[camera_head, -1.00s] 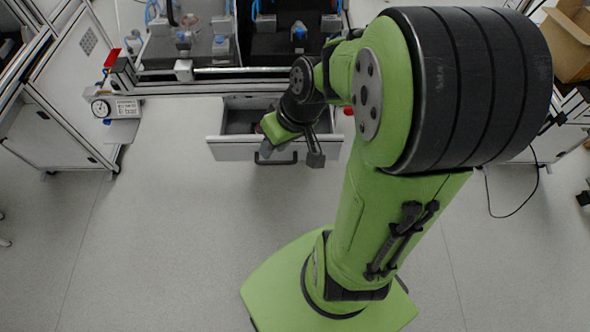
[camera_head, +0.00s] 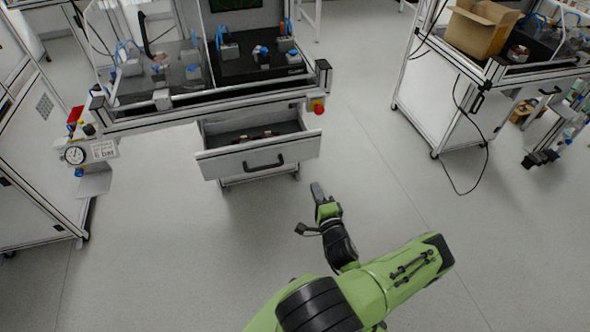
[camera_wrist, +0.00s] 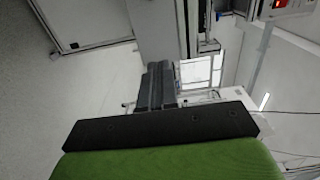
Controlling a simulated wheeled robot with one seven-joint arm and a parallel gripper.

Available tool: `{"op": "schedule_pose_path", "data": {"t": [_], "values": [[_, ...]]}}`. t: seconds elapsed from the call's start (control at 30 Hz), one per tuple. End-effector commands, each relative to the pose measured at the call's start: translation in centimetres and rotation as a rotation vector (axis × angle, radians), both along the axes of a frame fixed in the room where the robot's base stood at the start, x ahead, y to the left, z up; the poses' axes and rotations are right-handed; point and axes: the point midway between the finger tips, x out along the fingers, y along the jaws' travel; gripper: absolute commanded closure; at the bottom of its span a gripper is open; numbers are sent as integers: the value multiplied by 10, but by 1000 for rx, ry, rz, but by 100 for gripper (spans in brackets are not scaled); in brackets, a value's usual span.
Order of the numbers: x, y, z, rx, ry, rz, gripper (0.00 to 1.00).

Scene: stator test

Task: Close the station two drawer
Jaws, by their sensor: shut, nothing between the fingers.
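The drawer (camera_head: 259,156) under the middle workstation stands pulled out, with a white front and a black bar handle (camera_head: 263,163). Several small dark reddish items (camera_head: 254,137) lie inside it. My gripper (camera_head: 317,190) is in front of the drawer, to the lower right of its front, apart from it and over the floor. The fingers look closed together and empty. In the wrist view the dark gripper fingers (camera_wrist: 158,86) point away from the camera, side by side.
The workstation (camera_head: 215,95) carries blue-topped fixtures and has a red button (camera_head: 317,106) at its right corner. A dial gauge (camera_head: 75,155) sits at the left. Another station with a cardboard box (camera_head: 477,27) and a hanging cable stands at right. The floor before the drawer is clear.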

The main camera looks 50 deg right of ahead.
Motion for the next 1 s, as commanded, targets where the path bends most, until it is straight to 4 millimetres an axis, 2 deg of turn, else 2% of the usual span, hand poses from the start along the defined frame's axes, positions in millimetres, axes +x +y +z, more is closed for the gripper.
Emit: {"op": "schedule_pose_path", "data": {"t": [0.17, 0.63, 0.8, 1.0], "values": [[18, -12, -1, -5, 0, 2, 100], [100, -68, 0, -6, -3, 1, 100], [114, -77, 1, -3, -2, 1, 100], [116, -79, 2, 1, -2, 1, 100]]}}
